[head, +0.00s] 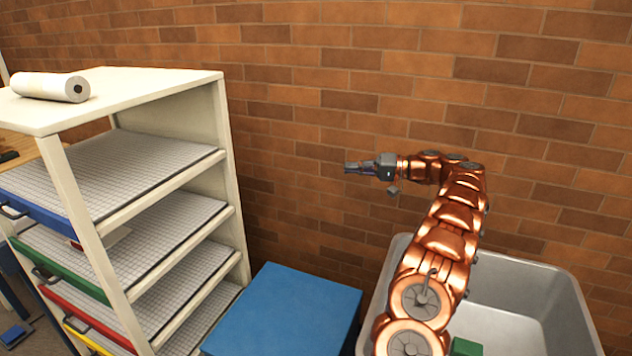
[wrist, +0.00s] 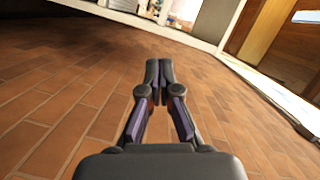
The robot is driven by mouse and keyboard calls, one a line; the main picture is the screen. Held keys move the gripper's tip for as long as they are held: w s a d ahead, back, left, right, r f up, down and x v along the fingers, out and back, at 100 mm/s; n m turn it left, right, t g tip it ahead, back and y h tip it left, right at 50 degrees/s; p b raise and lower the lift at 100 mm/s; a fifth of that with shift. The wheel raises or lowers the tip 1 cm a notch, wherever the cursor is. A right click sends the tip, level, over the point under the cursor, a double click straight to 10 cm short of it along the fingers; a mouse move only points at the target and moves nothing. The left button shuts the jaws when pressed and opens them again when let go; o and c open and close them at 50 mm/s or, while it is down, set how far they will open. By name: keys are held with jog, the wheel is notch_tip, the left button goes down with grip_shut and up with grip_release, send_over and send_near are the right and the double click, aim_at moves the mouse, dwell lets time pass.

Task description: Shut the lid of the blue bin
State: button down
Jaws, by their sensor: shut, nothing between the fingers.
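The blue bin (head: 285,310) stands low between the shelf unit and a grey tub, at the bottom of the head view. Its flat blue top is in view and appears to lie level over the bin; the front and lower part are cut off by the frame. My gripper (head: 348,168) is up in the air in front of the brick wall, well above the bin and a little to its right. Its fingers point left. In the wrist view my gripper (wrist: 159,72) has its fingertips together with nothing between them. The bin is not recognisable there.
A white shelf unit (head: 228,150) with several coloured-front trays stands at left, a paper roll (head: 50,87) on top. A grey tub (head: 575,310) at right holds a green block (head: 466,347). A brick wall (head: 300,60) closes off the back. The air above the bin is clear.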

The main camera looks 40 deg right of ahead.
jog(key=w+a+f+p, duration=0.2)
jog(key=w+a, duration=0.3)
jog(key=a, duration=0.4)
jog(key=shift+a+f+p, duration=0.2)
jog(key=shift+f+p, duration=0.1)
jog(key=shift+p, duration=0.4)
jog(key=shift+a+b, duration=0.1)
jog(key=shift+b, duration=0.2)
